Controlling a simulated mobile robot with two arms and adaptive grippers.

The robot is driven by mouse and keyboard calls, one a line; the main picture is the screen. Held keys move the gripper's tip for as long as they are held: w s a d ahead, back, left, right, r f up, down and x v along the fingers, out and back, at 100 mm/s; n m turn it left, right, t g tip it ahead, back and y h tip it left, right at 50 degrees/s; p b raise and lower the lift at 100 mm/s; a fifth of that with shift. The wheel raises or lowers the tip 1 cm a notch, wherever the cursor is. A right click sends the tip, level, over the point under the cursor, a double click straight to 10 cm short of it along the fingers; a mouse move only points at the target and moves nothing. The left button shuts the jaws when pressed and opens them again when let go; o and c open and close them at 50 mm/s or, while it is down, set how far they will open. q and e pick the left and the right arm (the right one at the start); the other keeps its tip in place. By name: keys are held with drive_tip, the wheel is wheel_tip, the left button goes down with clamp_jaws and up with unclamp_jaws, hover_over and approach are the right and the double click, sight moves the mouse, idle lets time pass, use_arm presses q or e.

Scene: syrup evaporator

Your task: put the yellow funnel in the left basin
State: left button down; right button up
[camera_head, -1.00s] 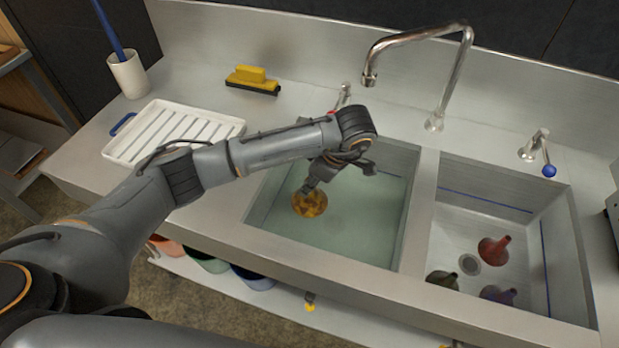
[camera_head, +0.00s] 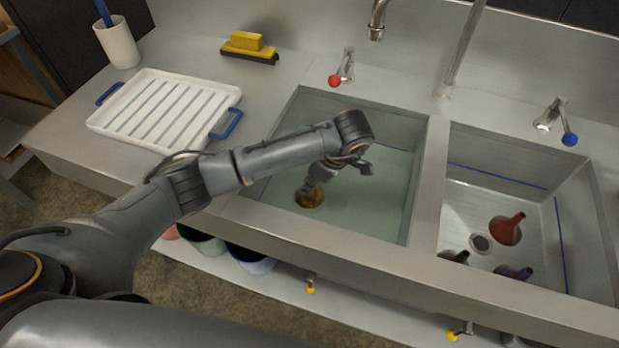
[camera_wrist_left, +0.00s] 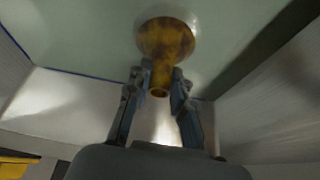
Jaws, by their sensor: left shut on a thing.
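The yellow funnel (camera_head: 309,197) is in the left basin (camera_head: 391,227), at the left part of the greenish water. My left gripper (camera_head: 314,184) is shut on the funnel's narrow spout, with the wide mouth pointing down at the water. In the left wrist view the funnel (camera_wrist_left: 166,42) shows its wide end away from me and its spout between the two fingers (camera_wrist_left: 158,90). I cannot tell how deep the mouth sits in the water. My right gripper is not in view.
The right basin (camera_head: 576,207) holds a red funnel (camera_head: 507,228) and two darker funnels (camera_head: 515,272). A white drying rack (camera_head: 163,109) and a yellow brush (camera_head: 248,47) are on the left counter. A red-knobbed tap (camera_head: 342,72) stands behind the left basin.

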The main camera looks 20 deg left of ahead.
use_arm(q)
drive_tip(key=shift+f+b, duration=1.6)
drive_tip(key=shift+f, duration=0.85)
drive_tip(key=shift+f+b, duration=0.25)
drive_tip(key=shift+b, duration=0.05)
drive_tip(key=c, duration=0.6)
unclamp_jaws()
drive_tip(key=shift+r, duration=0.1)
wheel_tip(320, 180, up, 33)
drive_tip(key=p, duration=2)
drive_tip(key=shift+r, duration=0.2)
